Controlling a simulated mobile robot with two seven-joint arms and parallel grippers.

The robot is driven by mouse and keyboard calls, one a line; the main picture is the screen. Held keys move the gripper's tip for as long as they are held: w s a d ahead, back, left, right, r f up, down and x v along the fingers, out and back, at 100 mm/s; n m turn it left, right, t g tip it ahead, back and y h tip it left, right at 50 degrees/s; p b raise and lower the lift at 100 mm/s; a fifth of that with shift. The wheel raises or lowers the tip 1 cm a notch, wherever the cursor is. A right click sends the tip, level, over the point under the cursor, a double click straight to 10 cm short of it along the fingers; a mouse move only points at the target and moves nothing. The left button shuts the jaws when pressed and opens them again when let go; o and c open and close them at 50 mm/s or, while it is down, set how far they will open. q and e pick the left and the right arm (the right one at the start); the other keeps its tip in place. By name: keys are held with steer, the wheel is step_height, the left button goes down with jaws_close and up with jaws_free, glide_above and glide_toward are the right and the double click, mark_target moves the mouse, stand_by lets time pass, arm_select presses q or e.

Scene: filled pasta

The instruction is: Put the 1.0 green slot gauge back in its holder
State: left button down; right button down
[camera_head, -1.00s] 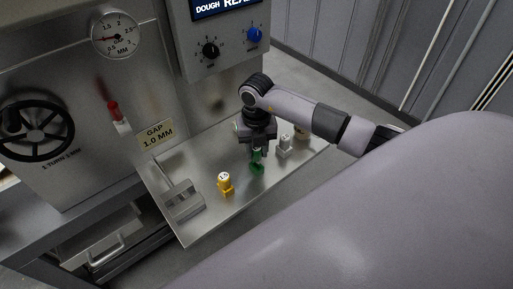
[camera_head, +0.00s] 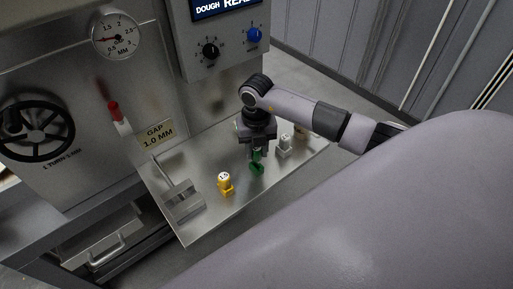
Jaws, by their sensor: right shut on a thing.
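The green slot gauge (camera_head: 256,154) is between the fingers of my right gripper (camera_head: 256,150), which is shut on it. It is upright, directly above the green holder (camera_head: 257,169) on the metal shelf (camera_head: 215,212). The fingers hide part of the gauge. I cannot tell whether its lower end is inside the holder or just above it. My left gripper is not in view.
A yellow gauge (camera_head: 224,181) stands in its holder to the left, and a white gauge (camera_head: 284,146) in its holder to the right. A tan piece (camera_head: 301,132) stands further right. A metal bracket (camera_head: 182,198) sits at the shelf's left end. The machine panel (camera_head: 213,60) rises behind.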

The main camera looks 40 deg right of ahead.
mark_target(256, 157)
steer(key=shift+f+b, duration=1)
steer(key=shift+f, duration=0.65)
stand_by(0.6)
steer(key=shift+c, duration=2.4)
jaws_free()
step_height(256, 157, up, 7)
steer(key=p, duration=0.6)
